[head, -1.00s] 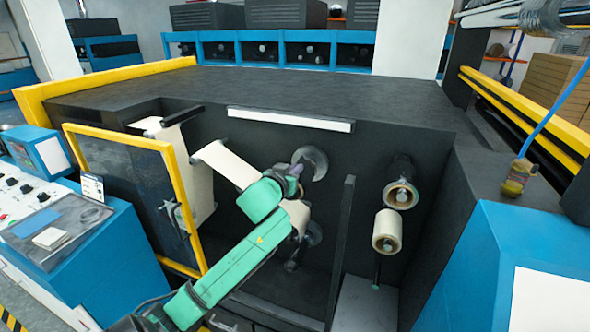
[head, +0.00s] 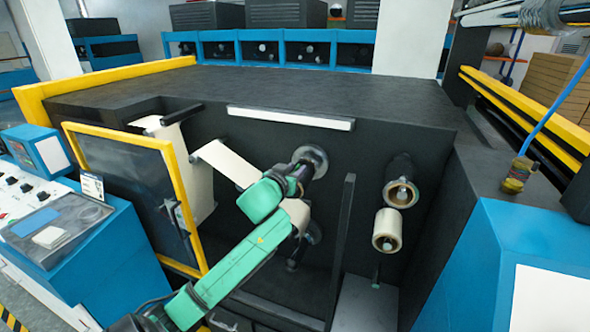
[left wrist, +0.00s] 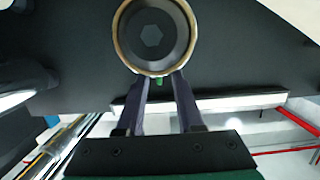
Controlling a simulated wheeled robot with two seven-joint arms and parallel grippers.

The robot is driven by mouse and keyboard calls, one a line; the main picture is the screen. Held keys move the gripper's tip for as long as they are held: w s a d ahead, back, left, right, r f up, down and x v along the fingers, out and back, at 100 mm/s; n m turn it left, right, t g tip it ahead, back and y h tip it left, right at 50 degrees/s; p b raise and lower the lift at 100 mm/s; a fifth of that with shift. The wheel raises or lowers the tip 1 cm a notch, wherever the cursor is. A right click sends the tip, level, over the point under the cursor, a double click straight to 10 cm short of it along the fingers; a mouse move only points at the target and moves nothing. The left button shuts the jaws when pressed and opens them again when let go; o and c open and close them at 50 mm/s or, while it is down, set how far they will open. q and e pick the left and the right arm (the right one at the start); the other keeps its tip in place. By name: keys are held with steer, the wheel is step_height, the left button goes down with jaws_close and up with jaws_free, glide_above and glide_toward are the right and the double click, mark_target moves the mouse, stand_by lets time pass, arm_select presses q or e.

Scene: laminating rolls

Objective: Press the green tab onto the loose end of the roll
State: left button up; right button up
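My left gripper (left wrist: 162,78) points at the end face of a roll (left wrist: 122,32) with a brown rim and a dark hexagonal core in the left wrist view. Its two dark fingers stand apart, with a visible gap between them, and their tips are at the roll's lower rim. A small green tab (left wrist: 159,81) shows in that gap, right by the rim; whether it touches the roll or a finger I cannot tell. In the head view my left gripper (head: 298,186) is in front of the cream roll (head: 296,214), which it partly covers. The loose end cannot be made out. My right gripper is out of view.
A cream web (head: 225,163) runs down towards the roll. A dark shaft end (head: 310,160) is just above right of the gripper. A yellow-framed door (head: 130,170) stands open at left, a dark upright post (head: 342,250) at right. Two rolls (head: 387,230) sit further right.

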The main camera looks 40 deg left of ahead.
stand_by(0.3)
arm_select(q)
steer(key=p+v, duration=0.6)
steer(key=v, duration=0.8)
steer(key=shift+s, duration=0.2)
